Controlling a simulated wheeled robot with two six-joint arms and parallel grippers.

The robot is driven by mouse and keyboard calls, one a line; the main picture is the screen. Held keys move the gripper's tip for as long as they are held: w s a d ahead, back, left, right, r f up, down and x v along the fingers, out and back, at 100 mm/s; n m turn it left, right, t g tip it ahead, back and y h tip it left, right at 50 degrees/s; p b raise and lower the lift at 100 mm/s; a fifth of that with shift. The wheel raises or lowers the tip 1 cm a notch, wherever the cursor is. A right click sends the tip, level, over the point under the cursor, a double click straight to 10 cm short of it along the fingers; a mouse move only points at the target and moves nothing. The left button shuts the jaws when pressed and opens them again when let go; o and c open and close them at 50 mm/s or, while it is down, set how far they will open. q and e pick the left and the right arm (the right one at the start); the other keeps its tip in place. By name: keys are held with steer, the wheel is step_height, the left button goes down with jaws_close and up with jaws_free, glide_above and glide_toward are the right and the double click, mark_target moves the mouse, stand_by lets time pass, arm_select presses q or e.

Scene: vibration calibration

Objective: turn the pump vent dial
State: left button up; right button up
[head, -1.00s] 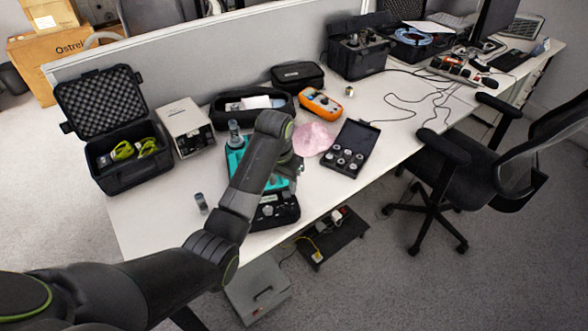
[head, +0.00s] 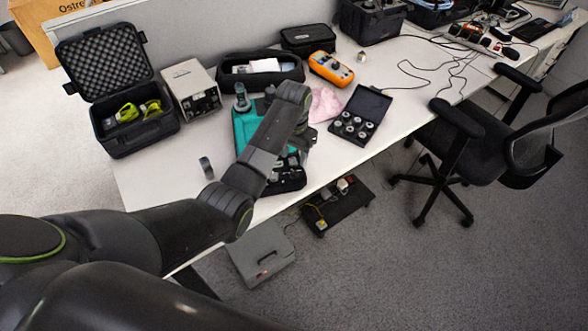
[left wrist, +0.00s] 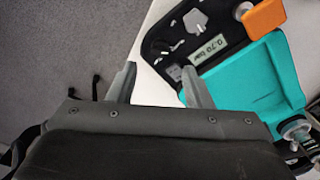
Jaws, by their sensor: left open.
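The pump is a teal and black unit (head: 243,124) on the desk's front part in the head view, partly hidden behind my left arm. In the left wrist view its teal top (left wrist: 255,80) and black panel show, with a "0.70 bar" label (left wrist: 207,48). A grey knob (left wrist: 195,21) sits by the label, and a silver round fitting (left wrist: 295,131) at the right edge; I cannot tell which is the vent dial. My left gripper (left wrist: 158,88) is open and empty, its fingers left of the panel, over the desk edge. My right gripper is not in view.
An orange block (left wrist: 265,17) stands by the panel. A small cylinder (head: 206,168) stands left of the pump. A black case of round weights (head: 361,115), an orange meter (head: 331,69) and a pink cloth (head: 325,104) lie to the right. An open case (head: 135,128) is at left.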

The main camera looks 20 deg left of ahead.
mark_target(294, 171)
arm_select(q)
step_height(294, 171, down, 7)
steer(key=shift+r, duration=0.1)
stand_by(0.3)
steer(key=c, duration=1)
